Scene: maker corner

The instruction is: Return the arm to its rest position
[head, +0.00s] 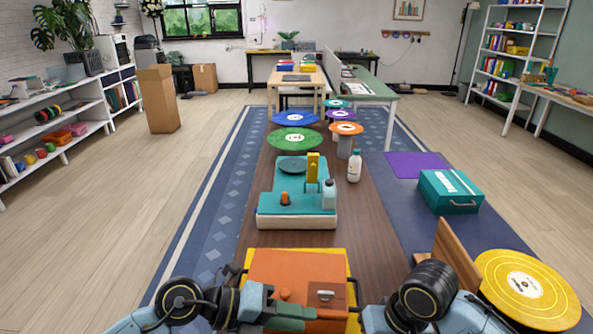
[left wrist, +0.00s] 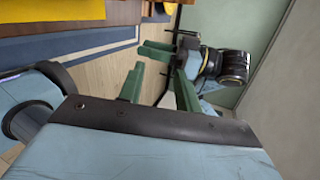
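My left arm comes in at the bottom left of the head view. Its gripper (head: 292,318), with green fingers, points right over the near edge of the orange case. In the left wrist view the two green fingers of my left gripper (left wrist: 158,92) stand apart with nothing between them. My right arm shows at the bottom right of the head view, with its black joint; its fingers are hidden there. In the left wrist view green parts of what looks like my right gripper (left wrist: 172,53) show beyond; its opening is unclear.
An orange case (head: 290,270) lies on a yellow sheet close to my arms. A wooden board (head: 457,252) and a yellow disc (head: 527,288) are near my right arm. Beyond stand a teal-and-white machine (head: 297,221), a white bottle (head: 354,167) and a teal box (head: 449,190).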

